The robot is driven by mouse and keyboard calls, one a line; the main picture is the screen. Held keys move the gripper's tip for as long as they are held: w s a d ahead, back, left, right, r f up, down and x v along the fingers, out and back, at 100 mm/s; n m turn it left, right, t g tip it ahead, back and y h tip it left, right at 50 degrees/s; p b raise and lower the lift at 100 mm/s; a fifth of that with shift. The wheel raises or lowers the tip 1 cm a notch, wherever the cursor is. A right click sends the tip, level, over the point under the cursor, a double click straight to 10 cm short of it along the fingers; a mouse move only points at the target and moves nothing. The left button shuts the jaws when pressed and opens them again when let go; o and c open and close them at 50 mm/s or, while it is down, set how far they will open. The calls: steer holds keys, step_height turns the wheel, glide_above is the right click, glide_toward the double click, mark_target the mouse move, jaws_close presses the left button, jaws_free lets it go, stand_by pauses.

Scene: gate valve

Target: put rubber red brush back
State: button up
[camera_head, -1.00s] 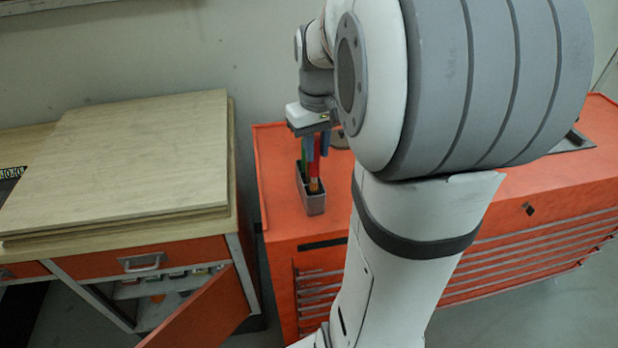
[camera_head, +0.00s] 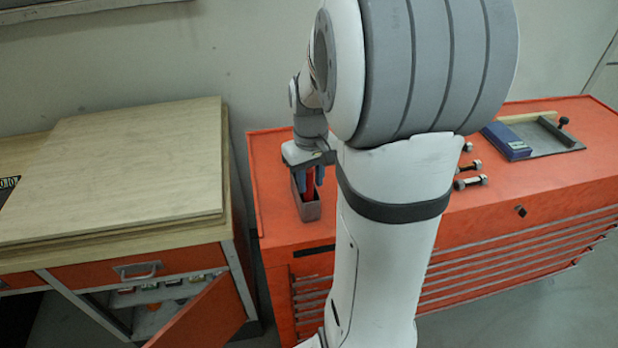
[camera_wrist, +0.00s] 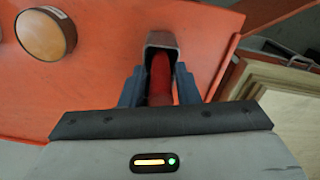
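The red brush (camera_wrist: 160,78) is between the two blue-grey fingers of my gripper (camera_wrist: 161,70), which look closed on it. In the head view, the red brush (camera_head: 309,182) stands upright, its lower part hidden inside a small grey box (camera_head: 310,212). My gripper (camera_head: 309,176) points down, just over this box. The box's open end (camera_wrist: 161,40) also shows around the brush's far end in the wrist view.
The box stands at the left end of an orange tool cabinet (camera_head: 272,200). Dumbbell-shaped metal parts (camera_head: 470,183) and a blue case (camera_head: 507,141) lie to its right. A wooden-topped workbench (camera_head: 120,165) is at the left, its orange door (camera_head: 205,318) open.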

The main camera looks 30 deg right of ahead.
steer(key=shift+o, duration=1.3)
steer(key=shift+r, duration=0.1)
step_height(320, 180, up, 12)
steer(key=s+a+f+t, duration=0.3)
steer(key=s+a+f, duration=0.3)
steer(key=s+a, duration=0.6)
steer(key=shift+a+t+b, duration=0.3)
steer(key=shift+b, duration=0.15)
